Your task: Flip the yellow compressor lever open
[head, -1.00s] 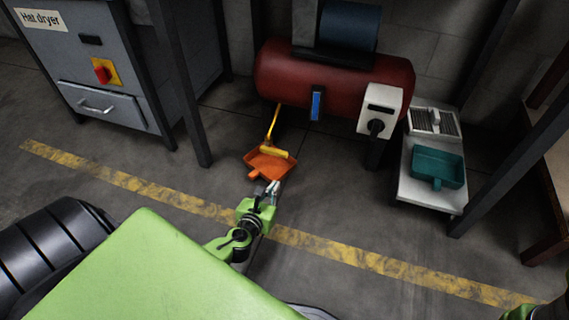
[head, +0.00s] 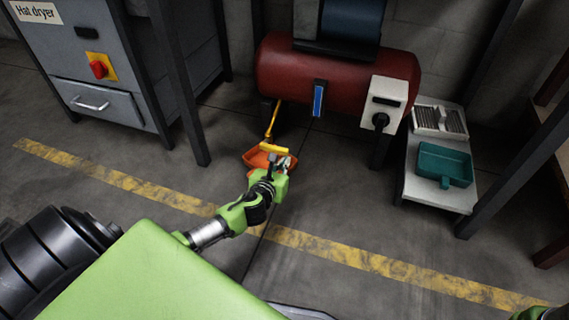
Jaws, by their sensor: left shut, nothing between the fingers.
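The yellow compressor lever (head: 275,148) is a bar at the lower end of a thin yellow pipe (head: 270,121) that hangs under the left end of the red compressor tank (head: 335,75). An orange tray (head: 255,158) lies on the floor beneath it. My left gripper (head: 281,161) is shut and empty. In the picture it is just below and right of the lever, overlapping the right part of the tray. I cannot tell whether it touches the lever.
A blue handle (head: 318,99) and a white switch box (head: 387,103) are on the tank's front. A low white table (head: 430,195) at right holds a teal tray (head: 445,164). Dark posts stand at both sides. The grey hat dryer (head: 85,65) is at left.

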